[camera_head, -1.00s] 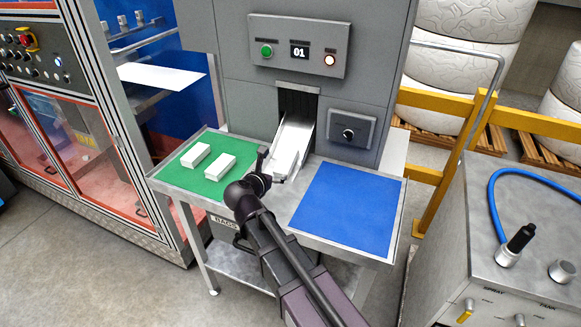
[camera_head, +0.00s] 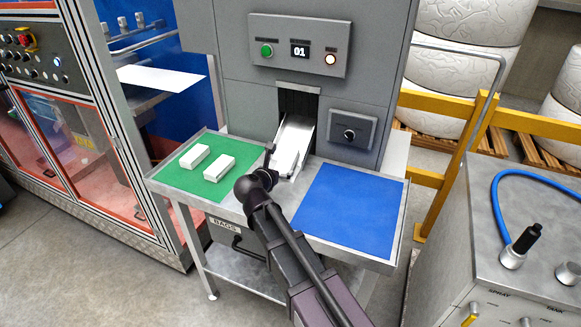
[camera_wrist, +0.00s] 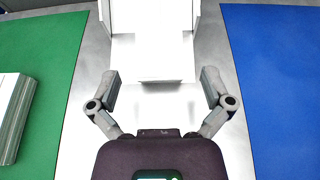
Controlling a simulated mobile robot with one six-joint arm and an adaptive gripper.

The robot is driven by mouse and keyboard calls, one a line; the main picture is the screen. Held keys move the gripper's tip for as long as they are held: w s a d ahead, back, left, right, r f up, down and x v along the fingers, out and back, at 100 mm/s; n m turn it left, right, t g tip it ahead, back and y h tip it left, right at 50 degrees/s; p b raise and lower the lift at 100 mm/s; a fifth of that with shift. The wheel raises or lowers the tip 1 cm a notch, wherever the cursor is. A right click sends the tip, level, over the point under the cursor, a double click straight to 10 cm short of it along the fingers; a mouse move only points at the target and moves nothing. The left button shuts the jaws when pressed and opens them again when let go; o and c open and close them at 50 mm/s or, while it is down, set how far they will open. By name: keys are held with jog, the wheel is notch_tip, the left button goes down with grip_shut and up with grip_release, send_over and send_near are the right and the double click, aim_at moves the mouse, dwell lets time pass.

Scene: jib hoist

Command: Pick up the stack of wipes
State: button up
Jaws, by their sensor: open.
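A white stack of wipes (camera_head: 287,158) lies at the lower end of the sloped outlet chute (camera_head: 305,130). In the wrist view the white stack (camera_wrist: 165,58) is straight ahead, between the chute's side walls. My gripper (camera_wrist: 160,90) is open and empty, its fingers spread to either side of the stack's near end; contact cannot be seen. In the head view my gripper (camera_head: 268,172) is at the chute's lower left and partly hides this area. Two more white stacks (camera_head: 195,156) (camera_head: 219,167) lie on the green mat (camera_head: 172,185).
The bare metal strip (camera_wrist: 85,110) lies between the green mat and the empty blue mat (camera_head: 348,208). The grey machine (camera_head: 230,85) with its control panels rises behind the chute. A yellow rail (camera_head: 465,150) and a steel cabinet (camera_head: 500,240) stand to the right.

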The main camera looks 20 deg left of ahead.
aim_at(286, 163)
jog(key=shift+b+x, duration=0.35)
jog(key=shift+x, duration=1.1)
jog(key=shift+s, duration=0.1)
jog(key=c, duration=1.1)
